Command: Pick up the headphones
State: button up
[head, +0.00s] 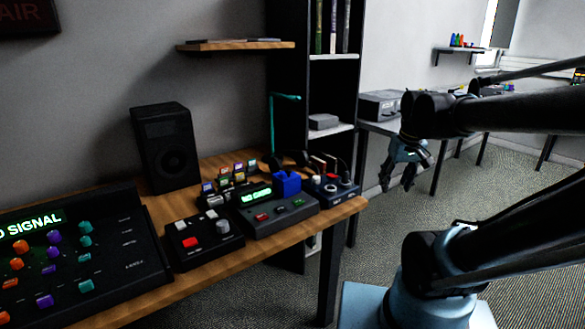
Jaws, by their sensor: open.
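A dark curved shape (299,157), which looks like the headphones, lies at the back right of the wooden desk (338,215). It is small and partly hidden by the blue block (287,183) and nearby devices, so its full outline cannot be told. My gripper (398,186) is open and empty, hanging fingers down in the air to the right of the desk's right end. It is apart from the headphones and touches nothing that I can see.
A teal stand (284,97) rises behind the desk devices. A black speaker (165,148), a button box (203,241), a green-lit box (276,216) and a large console (75,255) crowd the desk. A dark shelf (294,76) stands behind. Carpet to the right is open.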

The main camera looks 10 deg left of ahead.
jog(key=w+a+r+n, duration=0.1)
jog(key=w+a+r, duration=0.1)
jog(key=a, duration=0.3)
jog(key=w+a+r+n+y, duration=0.1)
jog(key=w+a+r, duration=0.1)
jog(key=w+a, duration=0.2)
jog(key=w+a+r+n, duration=0.1)
jog(key=w+a+r, duration=0.1)
jog(key=a, duration=0.5)
jog(key=shift+w+r, duration=0.2)
jog(key=shift+w, duration=0.6)
jog(key=w+a+r+n+y, duration=0.1)
jog(key=w+a+r+n, duration=0.15)
jog(key=a, duration=0.85)
jog(key=n, duration=0.1)
send_near(280, 164)
jog(key=shift+y, duration=0.3)
jog(key=x, duration=0.6)
jog(key=shift+w+d+f, duration=0.2)
jog(key=shift+w+d, duration=0.15)
jog(key=shift+s+x, duration=0.15)
jog(key=shift+x, duration=0.8)
jog(key=shift+s+x, duration=0.2)
jog(key=shift+x, duration=1.6)
jog(key=shift+a, duration=0.15)
jog(key=shift+r, duration=0.1)
grip_shut()
